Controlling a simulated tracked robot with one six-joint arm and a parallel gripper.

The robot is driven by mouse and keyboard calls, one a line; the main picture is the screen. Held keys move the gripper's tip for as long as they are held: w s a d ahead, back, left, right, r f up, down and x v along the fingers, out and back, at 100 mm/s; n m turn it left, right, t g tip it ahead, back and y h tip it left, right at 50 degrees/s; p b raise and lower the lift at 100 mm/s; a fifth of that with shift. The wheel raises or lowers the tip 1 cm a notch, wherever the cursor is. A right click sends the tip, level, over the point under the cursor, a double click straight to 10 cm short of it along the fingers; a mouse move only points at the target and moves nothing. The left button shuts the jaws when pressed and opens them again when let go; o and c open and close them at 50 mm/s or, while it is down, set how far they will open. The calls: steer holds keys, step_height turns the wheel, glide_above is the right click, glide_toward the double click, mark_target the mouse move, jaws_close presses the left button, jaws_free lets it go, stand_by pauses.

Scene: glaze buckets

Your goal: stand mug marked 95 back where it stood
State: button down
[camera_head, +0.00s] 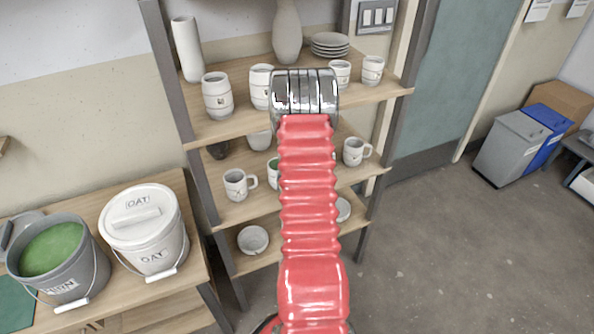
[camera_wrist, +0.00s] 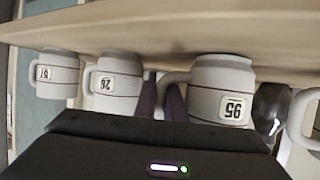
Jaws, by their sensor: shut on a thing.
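The mug marked 95 (camera_wrist: 218,105) is a white mug with a dark band and a number label. It shows upside down in the wrist view, like everything there. My gripper (camera_wrist: 163,95) is shut on this mug at its handle side, with dark purple fingers. The mug's base is close to the pale wooden shelf board (camera_wrist: 200,28); I cannot tell whether it touches. In the head view my red arm and its metal wrist hide my gripper, and I cannot pick out the mug there.
In the wrist view, mug 20 (camera_wrist: 115,82) stands beside the fingers, with mug 51 (camera_wrist: 58,75) beyond. A dark vessel (camera_wrist: 271,105) and another white mug (camera_wrist: 308,118) are on the other side. The shelf unit (camera_head: 258,213) holds several cups. Buckets (camera_head: 147,232) stand at left.

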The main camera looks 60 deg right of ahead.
steer(key=shift+f, duration=0.1)
steer(key=c, duration=2.1)
jaws_free()
steer(key=shift+s+a, duration=0.1)
steer(key=v, duration=1.1)
steer(key=shift+s+a, duration=0.25)
steer(key=shift+a, duration=0.05)
steer(key=shift+s, duration=0.1)
